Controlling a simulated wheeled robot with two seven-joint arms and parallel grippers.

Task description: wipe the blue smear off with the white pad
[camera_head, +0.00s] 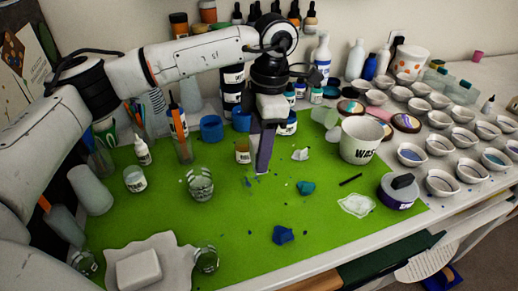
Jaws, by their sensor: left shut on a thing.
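My left gripper (264,150) reaches down over the green mat (330,230), its dark fingers shut. A small sliver of white shows at its fingertips, likely the edge of the white pad (262,174); the fingers hide most of it. The fingertips are at or just above the mat; I cannot tell if they touch. Faint blue marks, likely the blue smear (248,182), show on the mat just left of the fingertips. My right gripper is not in view.
A glass jar (200,185) stands left of the gripper and a white waste cup (361,140) right. Blue lumps (283,235) and a clear patch (356,205) lie on the mat. A white block (138,269) sits front left. Bottles line the back; several small bowls fill the right.

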